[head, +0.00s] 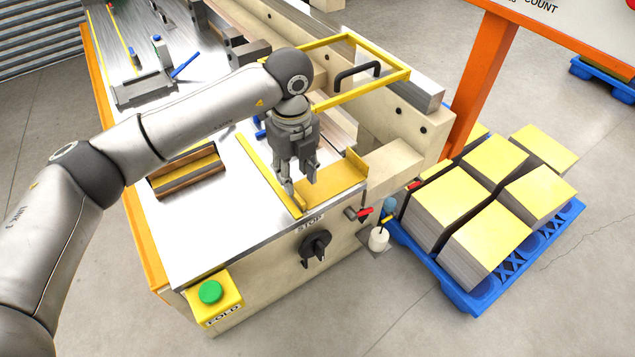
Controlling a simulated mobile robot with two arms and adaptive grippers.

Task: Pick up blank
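My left gripper (300,190) points down over the front right corner of the machine bed. Its fingers are apart, with nothing visible between them. The fingertips are close to a yellow strip (262,175) and a flat yellow plate (338,196) at that corner; I cannot tell whether they touch. Several stacks of yellow-topped sheets (492,163) stand on a blue pallet (455,290) at the right. I cannot tell which of these is the blank. My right gripper is not in view.
A yellow guard frame (395,85) with a black handle stands behind the gripper. A STOP rotary switch (315,248) and a green FOLD button (210,292) are on the front. An orange post (478,75) rises at the right. The bed's front left is clear.

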